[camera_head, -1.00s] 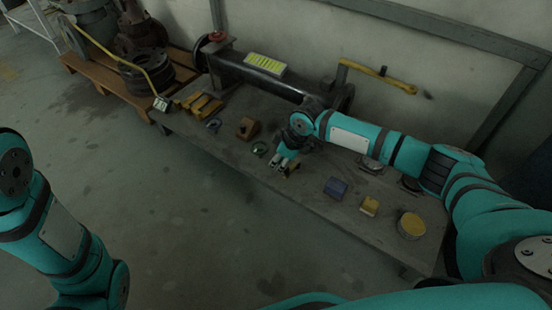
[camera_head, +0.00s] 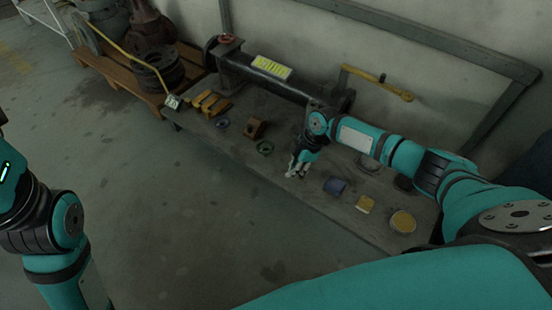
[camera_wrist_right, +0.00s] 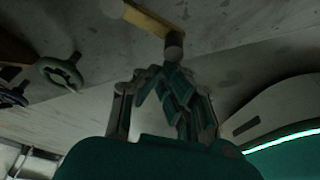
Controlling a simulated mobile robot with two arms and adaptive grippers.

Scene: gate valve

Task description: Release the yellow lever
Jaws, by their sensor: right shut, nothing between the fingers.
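The yellow lever (camera_head: 378,82) is a long bar at the back of the bench, near the right end of the dark pipe (camera_head: 262,80). It slopes down to the right and nothing holds it. My right gripper (camera_head: 296,170) is over the front part of the bench, below and left of the lever and clearly apart from it. Its fingers are shut and empty. In the right wrist view my gripper (camera_wrist_right: 167,78) points up the picture, and a yellow bar (camera_wrist_right: 150,18), apparently the lever, shows beyond the fingers. My left gripper is out of view; only its arm shows.
A red handwheel (camera_head: 226,38) is at the pipe's left end. A wooden pallet (camera_head: 160,98) stands left.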

